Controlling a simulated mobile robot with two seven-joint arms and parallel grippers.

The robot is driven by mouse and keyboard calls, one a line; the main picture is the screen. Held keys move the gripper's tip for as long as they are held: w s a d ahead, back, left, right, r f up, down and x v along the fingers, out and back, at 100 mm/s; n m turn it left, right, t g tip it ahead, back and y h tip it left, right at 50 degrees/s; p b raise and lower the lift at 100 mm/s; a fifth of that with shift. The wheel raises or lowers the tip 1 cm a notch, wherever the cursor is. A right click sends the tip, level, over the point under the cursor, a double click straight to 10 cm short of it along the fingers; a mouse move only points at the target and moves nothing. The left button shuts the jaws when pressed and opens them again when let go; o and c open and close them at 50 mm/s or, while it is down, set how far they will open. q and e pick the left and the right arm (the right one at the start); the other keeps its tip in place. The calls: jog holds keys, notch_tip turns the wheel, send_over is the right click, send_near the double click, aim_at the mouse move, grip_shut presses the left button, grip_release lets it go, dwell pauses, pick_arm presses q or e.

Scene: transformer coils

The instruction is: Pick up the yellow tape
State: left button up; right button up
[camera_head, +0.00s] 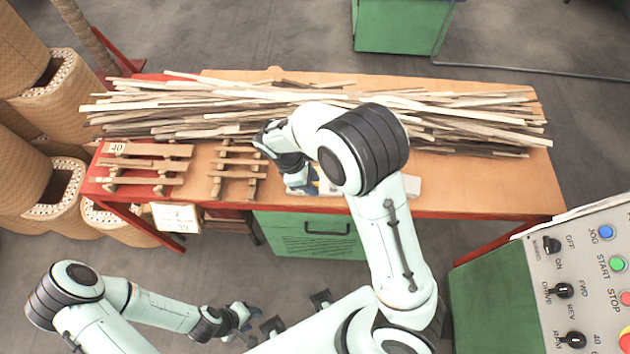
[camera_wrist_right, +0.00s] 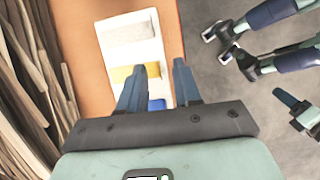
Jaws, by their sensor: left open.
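The yellow tape (camera_wrist_right: 122,74) shows in the right wrist view as a yellow strip in a white tray (camera_wrist_right: 158,44). A white piece lies above it and a blue piece (camera_wrist_right: 156,104) below it in that picture. My right gripper (camera_wrist_right: 160,66) is open, its two fingers apart over the tray. One fingertip covers part of the tape; I cannot tell the height of the fingers above it. In the head view my right arm hides most of the tray. My left gripper (camera_head: 250,326) is open and empty, low in front of the table.
Long wooden strips (camera_head: 250,108) are piled along the back of the table (camera_head: 490,185). Wooden racks (camera_head: 238,172) stand left of the tray. A control panel (camera_head: 590,270) is at the right. Large brown coils (camera_head: 60,95) stand at the left.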

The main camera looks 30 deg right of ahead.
jog(key=shift+s+d+f, duration=0.2)
jog(key=shift+d+f, duration=0.05)
jog(key=shift+f, duration=0.4)
grip_shut()
jog(key=shift+r, duration=0.15)
